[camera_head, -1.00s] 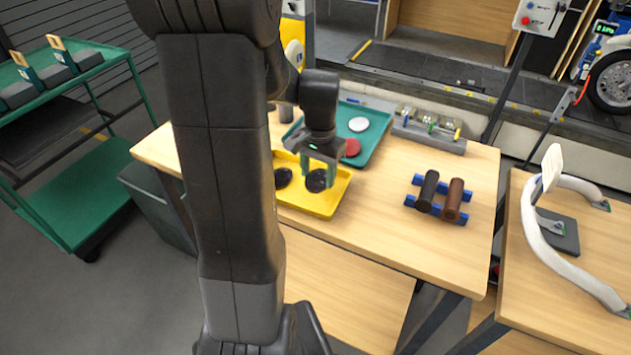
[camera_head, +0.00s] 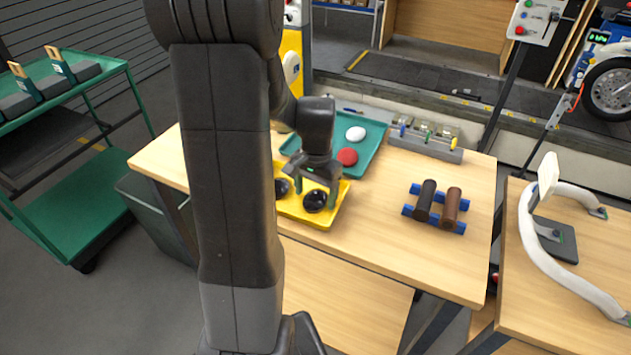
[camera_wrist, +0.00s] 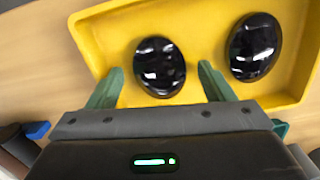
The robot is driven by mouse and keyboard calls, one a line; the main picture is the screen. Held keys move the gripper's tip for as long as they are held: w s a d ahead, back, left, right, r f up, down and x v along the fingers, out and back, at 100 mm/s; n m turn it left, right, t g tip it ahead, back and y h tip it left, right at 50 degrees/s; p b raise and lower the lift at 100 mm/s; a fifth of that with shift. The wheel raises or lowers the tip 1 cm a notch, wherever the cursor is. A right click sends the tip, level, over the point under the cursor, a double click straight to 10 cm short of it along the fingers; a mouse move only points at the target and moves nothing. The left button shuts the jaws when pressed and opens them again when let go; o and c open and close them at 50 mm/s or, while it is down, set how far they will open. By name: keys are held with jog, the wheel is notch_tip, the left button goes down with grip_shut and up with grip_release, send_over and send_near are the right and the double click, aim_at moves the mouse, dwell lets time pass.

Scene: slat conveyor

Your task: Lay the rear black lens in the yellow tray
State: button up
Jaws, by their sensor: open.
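The yellow tray (camera_head: 312,221) lies on the wooden table and also shows in the wrist view (camera_wrist: 95,33). Two glossy black lenses lie in it, apart from each other. One lens (camera_head: 315,201) is at the right in the head view and lies between my fingers in the wrist view (camera_wrist: 160,66). The other lens (camera_head: 282,188) is at the left in the head view, partly hidden by my arm, and lies outside my fingers in the wrist view (camera_wrist: 253,47). My gripper (camera_head: 319,193) is open over the tray, with a green finger (camera_wrist: 107,88) on either side of the first lens.
A teal tray (camera_head: 371,150) with a white disc (camera_head: 355,133) and a red disc (camera_head: 347,157) lies behind. Two rollers on a blue rack (camera_head: 421,210) stand to the right. A fixture (camera_head: 430,139) is at the back. The front right of the table is clear.

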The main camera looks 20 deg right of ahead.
aim_at(315, 197)
notch_tip(315, 197, up, 12)
jog(key=shift+w+d+f, duration=0.15)
jog(key=shift+d, duration=0.05)
dwell(0.4)
jog(key=f, duration=1.2)
jog(key=shift+s+a+f, duration=0.1)
jog(key=shift+s+a, duration=0.1)
jog(key=shift+a, duration=0.05)
notch_tip(315, 197, up, 4)
jog(key=shift+f, duration=0.1)
jog(key=shift+r, duration=0.6)
jog(key=shift+f, duration=0.1)
